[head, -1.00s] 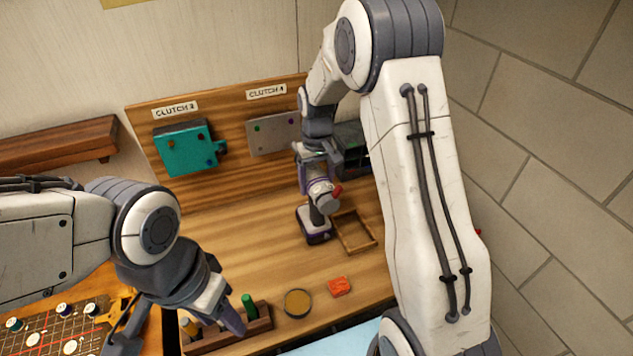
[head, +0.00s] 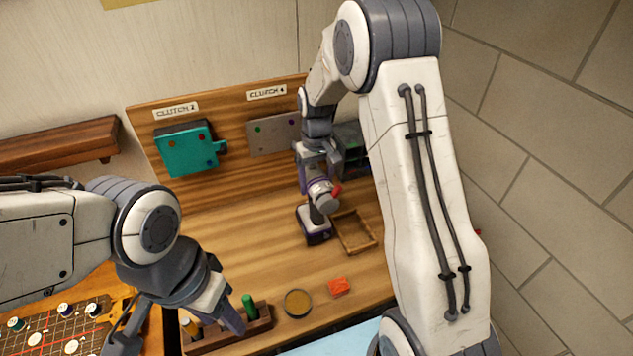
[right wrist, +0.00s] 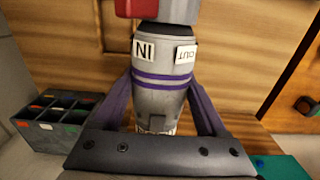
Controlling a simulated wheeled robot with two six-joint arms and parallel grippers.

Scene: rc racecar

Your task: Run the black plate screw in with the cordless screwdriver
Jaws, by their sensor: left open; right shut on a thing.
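In the right wrist view, the screwdriver's grey barrel (right wrist: 160,95) lies between purple fingers and shows IN and OUT labels. A teal plate (head: 186,150) under the CLUTCH 2 label and a grey plate (head: 270,139) under CLUTCH 4 are on the upright board, each with small coloured screw heads. I cannot make out a black screw for certain. My left gripper (head: 180,330) is open and empty, low at the front left.
A wooden rack (head: 262,325) with a green-handled tool, a round tin (head: 297,303) and an orange block (head: 339,287) are near the bench front. An empty wooden tray (head: 368,243) and dark bins (head: 352,150) are right of the screwdriver. The bench middle is clear.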

